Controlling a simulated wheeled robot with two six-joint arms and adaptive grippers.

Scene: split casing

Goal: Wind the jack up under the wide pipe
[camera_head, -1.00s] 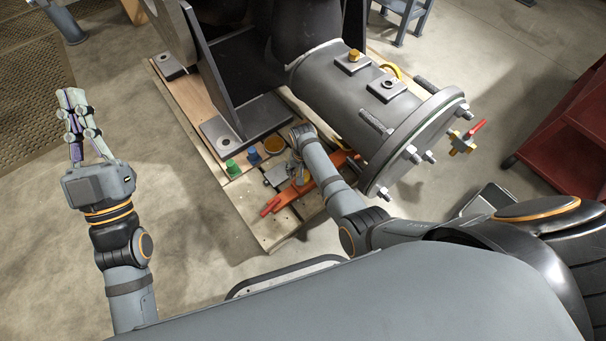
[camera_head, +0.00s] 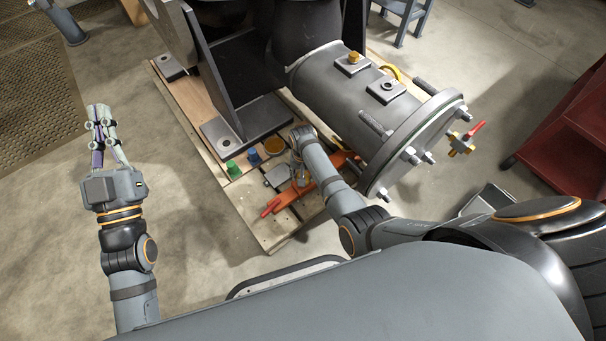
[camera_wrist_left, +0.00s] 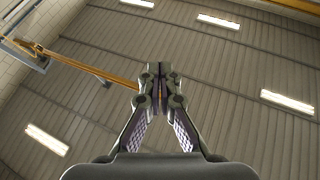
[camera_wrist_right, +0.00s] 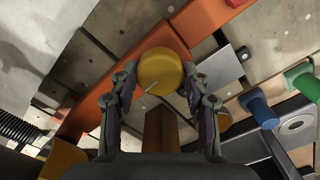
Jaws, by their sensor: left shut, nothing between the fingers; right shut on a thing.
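The wide pipe (camera_head: 330,88) is grey, ends in a bolted flange and lies above the pallet. Under its near side is an orange bar (camera_head: 291,197), also in the right wrist view (camera_wrist_right: 92,112). A round yellow knob (camera_wrist_right: 160,70) shows over this bar; I take it for the top of the jack, whose body is mostly hidden. My right gripper (camera_wrist_right: 158,82) is shut on the knob, one finger on each side. In the head view my right arm largely hides it. My left gripper (camera_head: 101,112) is shut and empty, raised over the floor at the left.
A green knob (camera_head: 232,168) and a blue knob (camera_head: 253,155) stand on the pallet (camera_head: 255,222) left of my right gripper. A red-handled valve (camera_head: 466,139) sticks out from the flange. A red rack (camera_head: 560,140) stands at right.

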